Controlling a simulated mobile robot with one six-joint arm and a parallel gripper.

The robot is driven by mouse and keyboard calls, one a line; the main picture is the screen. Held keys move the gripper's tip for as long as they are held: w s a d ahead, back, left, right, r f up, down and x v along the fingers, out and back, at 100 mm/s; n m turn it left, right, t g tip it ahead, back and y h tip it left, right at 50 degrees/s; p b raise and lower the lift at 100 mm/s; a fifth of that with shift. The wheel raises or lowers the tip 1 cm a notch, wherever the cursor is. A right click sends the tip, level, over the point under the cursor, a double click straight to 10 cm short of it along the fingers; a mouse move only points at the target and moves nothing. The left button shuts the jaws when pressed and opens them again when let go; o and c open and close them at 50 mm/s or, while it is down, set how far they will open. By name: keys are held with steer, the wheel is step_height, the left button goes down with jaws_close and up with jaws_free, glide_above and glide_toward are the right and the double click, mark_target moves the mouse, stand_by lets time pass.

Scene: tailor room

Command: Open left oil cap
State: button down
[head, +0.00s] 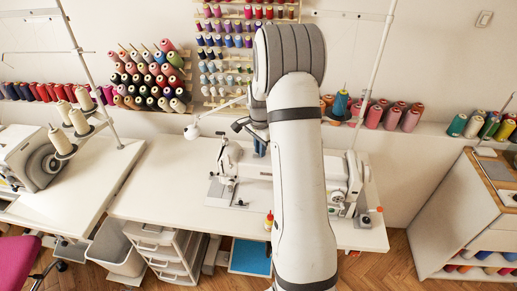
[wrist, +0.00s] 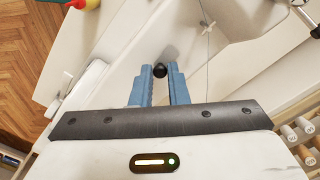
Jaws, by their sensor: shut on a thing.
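A small round black cap (wrist: 160,70) sits on the white sewing machine body in the wrist view. I take it for the oil cap. The blue fingers of my gripper (wrist: 160,84) are closed on it, one on each side, near their tips. In the head view a bit of blue finger (head: 260,149) shows beside my arm, above the sewing machine (head: 228,160). My arm hides the middle of the machine, and the cap does not show there. I cannot tell whether the cap is loose from its seat.
A small bottle with a red tip (head: 269,222) stands near the front edge of the white table (head: 140,205). Thread cones (head: 150,75) and spools line the wall behind. A second machine (head: 35,160) stands at the left and a cabinet (head: 455,220) at the right.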

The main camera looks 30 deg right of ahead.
steer(key=n+b, duration=0.2)
steer(key=n, duration=0.1)
steer(key=shift+w+d+n, duration=0.1)
steer(key=shift+w+n, duration=0.05)
steer(key=shift+n, duration=0.15)
steer(key=n+b, duration=0.2)
steer(key=n, duration=0.2)
steer(key=shift+r+n, duration=0.1)
steer(key=shift+n, duration=0.2)
steer(key=n+b, duration=0.1)
steer(key=n, duration=0.2)
steer(key=shift+r+n+b, duration=0.1)
steer(key=shift+n+b, duration=0.6)
steer(key=shift+n, duration=1.4)
steer(key=c, duration=1.6)
jaws_free()
steer(key=shift+w, duration=0.1)
steer(key=shift+o, duration=0.8)
